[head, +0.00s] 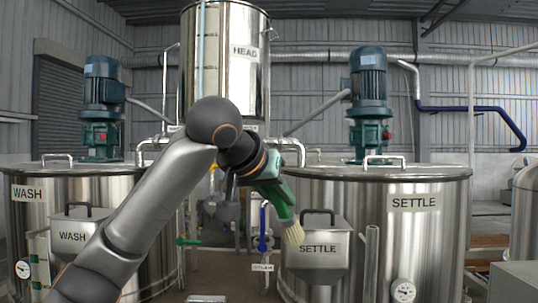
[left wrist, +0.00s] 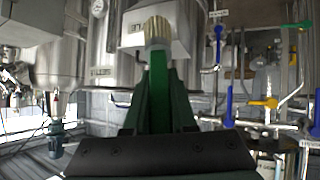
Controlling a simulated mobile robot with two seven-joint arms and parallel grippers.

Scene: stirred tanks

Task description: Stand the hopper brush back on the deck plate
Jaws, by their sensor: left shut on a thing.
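My left gripper (head: 270,182) is shut on the green handle of the hopper brush (head: 283,205). The brush hangs tilted, with its pale bristles pointing down and right. In the head view the bristles overlap the left edge of the SETTLE hopper (head: 318,262); I cannot tell whether they touch it. In the left wrist view the brush (left wrist: 157,82) stands between the fingers of the gripper (left wrist: 158,112), bristles at the far end. I cannot make out the deck plate for certain; a small pale metal piece (head: 207,298) shows at the bottom edge. My right gripper is not in view.
The SETTLE tank (head: 428,235) stands at the right and the WASH tank (head: 150,195) at the left, with a WASH hopper (head: 75,238). The HEAD tank (head: 235,60) is behind. Pipes with a blue valve handle (head: 263,228) and a green one (head: 188,241) fill the gap.

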